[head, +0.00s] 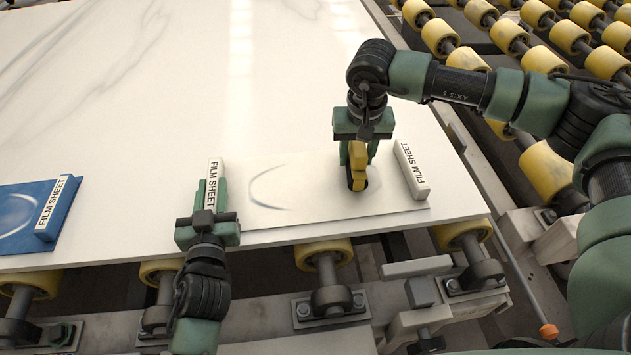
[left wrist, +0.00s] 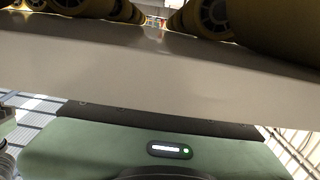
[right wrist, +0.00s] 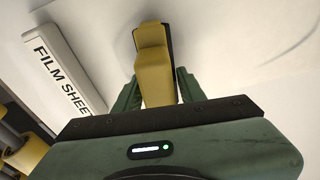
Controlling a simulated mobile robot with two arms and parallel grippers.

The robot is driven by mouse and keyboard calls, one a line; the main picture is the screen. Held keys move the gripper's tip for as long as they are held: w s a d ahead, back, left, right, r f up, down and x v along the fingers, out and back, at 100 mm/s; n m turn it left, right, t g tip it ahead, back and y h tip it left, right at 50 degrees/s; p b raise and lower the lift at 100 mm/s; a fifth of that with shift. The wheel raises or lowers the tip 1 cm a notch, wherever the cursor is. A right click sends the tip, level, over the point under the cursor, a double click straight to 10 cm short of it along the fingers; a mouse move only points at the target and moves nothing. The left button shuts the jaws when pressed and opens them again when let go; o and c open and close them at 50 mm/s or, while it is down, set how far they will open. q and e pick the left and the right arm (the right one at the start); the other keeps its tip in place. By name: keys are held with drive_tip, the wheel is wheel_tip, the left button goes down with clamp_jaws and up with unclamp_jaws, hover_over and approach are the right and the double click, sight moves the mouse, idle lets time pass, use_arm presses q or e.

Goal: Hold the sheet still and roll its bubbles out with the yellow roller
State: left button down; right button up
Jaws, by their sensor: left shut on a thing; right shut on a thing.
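The white film sheet (head: 300,212) lies on the pale stone slab near its front edge, with a white labelled bar at each end. A curved bubble outline (head: 262,184) shows on its left half. My left gripper (head: 212,200) is shut on the left bar (head: 213,170). My right gripper (head: 362,140) is shut on the yellow roller (head: 357,168), holding it upright over the right half, close to the sheet; contact is unclear. The right wrist view shows the roller (right wrist: 155,75) between the fingers and the right bar (right wrist: 62,72) beside it.
A blue film sheet (head: 15,215) with a labelled blue bar (head: 58,207) lies on the slab (head: 120,120) at the left. Yellow conveyor rollers (head: 540,60) stand at the right and under the slab's front edge. The slab behind the sheet is clear.

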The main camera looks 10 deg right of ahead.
drive_tip(key=shift+a+f, duration=0.15)
drive_tip(key=shift+a, duration=1.55)
drive_tip(key=shift+w+a+r, duration=0.1)
drive_tip(key=shift+w+a, duration=0.1)
drive_tip(key=shift+a, duration=1)
drive_tip(key=shift+w+a+r, duration=0.1)
drive_tip(key=shift+w+a, duration=0.05)
drive_tip(key=shift+a, duration=1)
drive_tip(key=shift+a, duration=0.15)
drive_tip(key=shift+w+a+f, duration=0.1)
drive_tip(key=shift+w+a, duration=0.05)
drive_tip(key=shift+a, duration=1.7)
drive_tip(key=shift+w+a+f, duration=0.1)
drive_tip(key=shift+w+a, duration=0.05)
drive_tip(key=shift+a, duration=1.7)
drive_tip(key=shift+w+a+r, duration=0.1)
drive_tip(key=shift+w+a, duration=0.05)
drive_tip(key=shift+a, duration=1.15)
drive_tip(key=shift+w+a, duration=0.1)
drive_tip(key=shift+a, duration=1.2)
drive_tip(key=shift+s, duration=0.85)
drive_tip(key=shift+s+d, duration=0.15)
drive_tip(key=shift+d, duration=2.5)
drive_tip(key=shift+s+d, duration=0.2)
drive_tip(key=shift+d, duration=1.55)
drive_tip(key=shift+s+d+r, duration=0.1)
drive_tip(key=shift+d, duration=1.1)
drive_tip(key=shift+s+d, duration=0.1)
drive_tip(key=shift+d, duration=1.05)
